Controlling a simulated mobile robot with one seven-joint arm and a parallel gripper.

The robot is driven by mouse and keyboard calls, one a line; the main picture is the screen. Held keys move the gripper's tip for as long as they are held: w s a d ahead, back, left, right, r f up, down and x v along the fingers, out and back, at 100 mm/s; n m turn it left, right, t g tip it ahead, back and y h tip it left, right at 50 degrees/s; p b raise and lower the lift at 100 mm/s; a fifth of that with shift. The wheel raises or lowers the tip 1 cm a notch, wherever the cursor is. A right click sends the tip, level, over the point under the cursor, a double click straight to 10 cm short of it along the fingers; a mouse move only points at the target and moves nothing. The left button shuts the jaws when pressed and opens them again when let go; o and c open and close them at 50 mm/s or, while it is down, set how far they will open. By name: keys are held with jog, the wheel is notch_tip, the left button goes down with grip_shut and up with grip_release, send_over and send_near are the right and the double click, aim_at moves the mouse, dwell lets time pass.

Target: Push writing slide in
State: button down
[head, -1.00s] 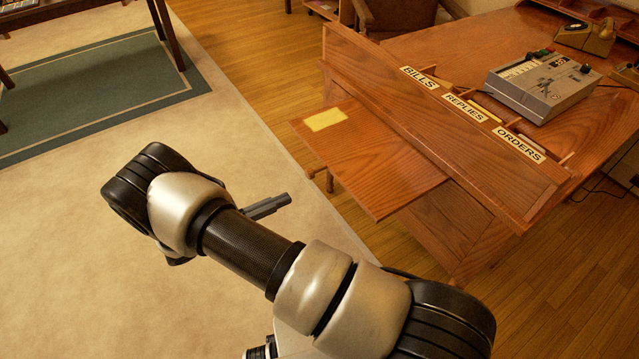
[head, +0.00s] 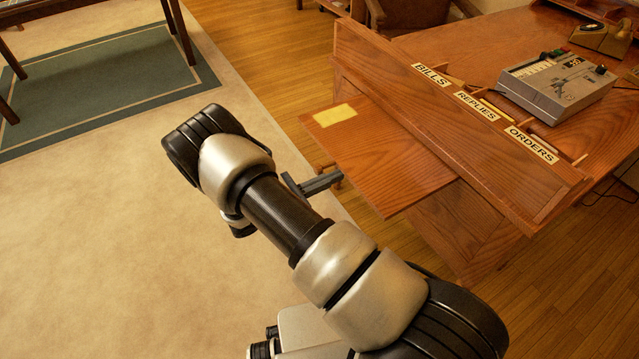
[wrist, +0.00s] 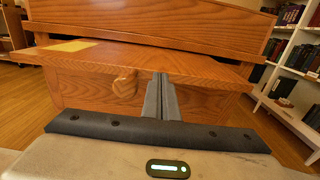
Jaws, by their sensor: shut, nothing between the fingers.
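The writing slide (head: 385,160) is a flat wooden board sticking out from the near side of the desk, with a yellow patch (head: 334,115) at its far left corner. It also shows in the wrist view (wrist: 210,66), its front edge facing me. My gripper (head: 338,176) is shut and empty, its fingers pointing at the slide's front edge. In the wrist view the fingertips (wrist: 162,78) overlap that edge near its middle. I cannot tell whether they touch it. Part of my arm hides the rest of the gripper in the head view.
The desk's raised ledge has slots labelled BILLS, REPLIES and ORDERS (head: 530,144). A grey machine (head: 556,84) and a telephone (head: 602,38) stand on the desktop. Open carpet (head: 90,250) lies to the left.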

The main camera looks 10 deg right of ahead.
aim_at(401, 145)
jog(key=shift+d, duration=0.2)
jog(key=b+x, duration=0.2)
jog(key=x, duration=2.1)
jog(key=shift+w+f, duration=0.1)
